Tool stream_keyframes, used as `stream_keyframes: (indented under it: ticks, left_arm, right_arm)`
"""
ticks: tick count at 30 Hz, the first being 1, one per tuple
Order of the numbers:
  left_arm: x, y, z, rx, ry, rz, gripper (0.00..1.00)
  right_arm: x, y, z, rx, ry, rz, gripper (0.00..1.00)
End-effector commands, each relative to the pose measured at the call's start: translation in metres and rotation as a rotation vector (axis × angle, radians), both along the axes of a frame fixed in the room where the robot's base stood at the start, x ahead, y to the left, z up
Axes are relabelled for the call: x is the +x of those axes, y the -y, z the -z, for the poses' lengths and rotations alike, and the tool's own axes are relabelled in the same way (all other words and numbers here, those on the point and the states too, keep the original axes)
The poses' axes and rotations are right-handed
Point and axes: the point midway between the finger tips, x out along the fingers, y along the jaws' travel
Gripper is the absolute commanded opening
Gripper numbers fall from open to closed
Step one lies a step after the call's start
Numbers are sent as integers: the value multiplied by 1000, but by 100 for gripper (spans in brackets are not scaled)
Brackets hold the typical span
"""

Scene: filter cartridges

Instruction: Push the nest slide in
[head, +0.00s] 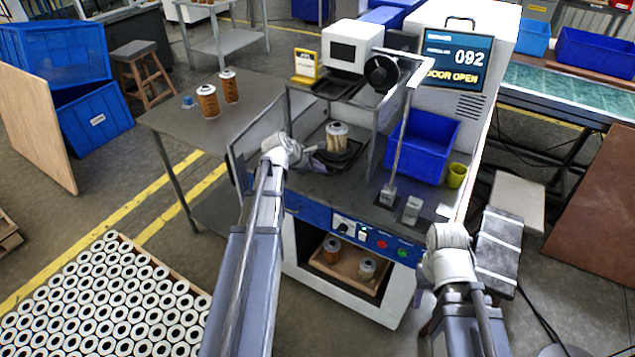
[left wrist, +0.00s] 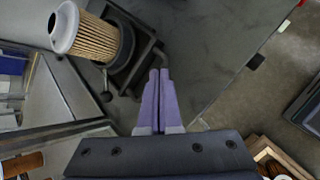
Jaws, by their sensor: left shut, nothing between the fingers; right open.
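The nest slide (head: 343,157) is a dark tray on the machine's table, and a pleated filter cartridge (head: 337,136) with a pale cap stands in it. In the left wrist view the slide (left wrist: 146,66) and the cartridge (left wrist: 97,38) are at the upper left. My left gripper (head: 318,152) is beside the slide, at its left in the head view. Its purple fingers (left wrist: 160,76) are together and empty, close to the slide's edge; contact is unclear. My right gripper (head: 450,237) is at the front right, apart from the slide, its fingers hard to make out.
The machine's screen (head: 455,60) reads 092 and DOOR OPEN. A blue bin (head: 421,148) and a yellow cup (head: 456,175) stand right of the slide. Two amber cartridges (head: 208,101) stand on the left table.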

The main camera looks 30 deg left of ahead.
Motion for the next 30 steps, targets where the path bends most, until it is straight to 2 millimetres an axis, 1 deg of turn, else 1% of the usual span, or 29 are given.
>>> stream_keyframes:
  ticks: [1,3,6,9,12,15,20,23,25,30]
  left_arm:
    - [-16,1,22,-90,60,-93,0]
    - [-23,-4,23,-218,138,-218,0]
    - [-35,-12,21,-386,232,-370,0]
    - [-45,-21,18,-521,302,-484,0]
    - [-52,-28,15,-613,346,-556,0]
    - [-55,-33,12,-662,368,-594,0]
    - [-55,-35,9,-676,376,-605,0]
    - [-48,-34,11,-676,375,-603,0]
    - [-40,-34,15,-676,373,-601,0]
    - [-10,-32,25,-674,372,-599,0]
  right_arm:
    - [0,0,35,0,0,0,50]
    - [0,0,55,0,0,0,50]
    - [0,0,78,0,0,0,50]
    - [0,0,94,0,0,0,50]
    - [0,0,102,0,0,-1,50]
    - [0,0,105,0,0,0,50]
    - [0,0,105,0,0,0,50]
    - [0,0,107,0,0,0,50]
    - [0,0,110,0,0,0,50]
    - [0,0,120,0,0,0,50]
